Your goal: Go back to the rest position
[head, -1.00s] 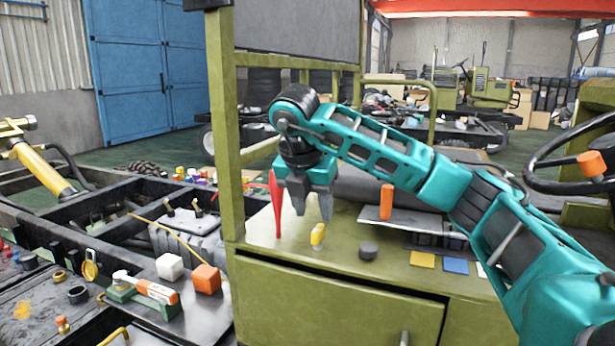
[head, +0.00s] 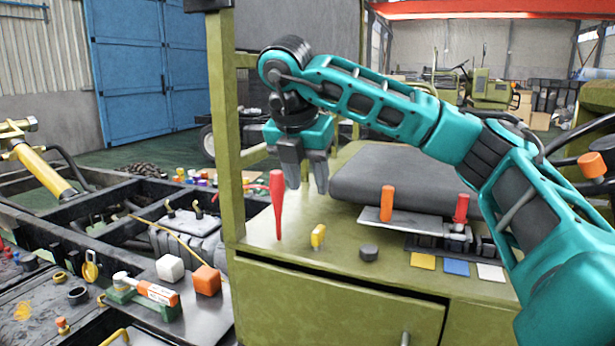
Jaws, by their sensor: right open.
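My right gripper (head: 306,186) is open and empty. It hangs fingers-down above the green cabinet top (head: 330,265), behind and to the right of an upright red tapered object (head: 277,205). A small yellow piece (head: 318,236) stands on the cabinet top in front of the fingers, apart from them. My right arm reaches in from the lower right and arches over the cabinet. My left gripper is not in view.
On the cabinet are a dark round knob (head: 369,252), an orange handle (head: 387,203), a red piece (head: 462,208) and colored squares. A dark cushion (head: 400,175) lies behind. A green post (head: 228,140) stands left of the gripper. A steering wheel (head: 580,160) is at right.

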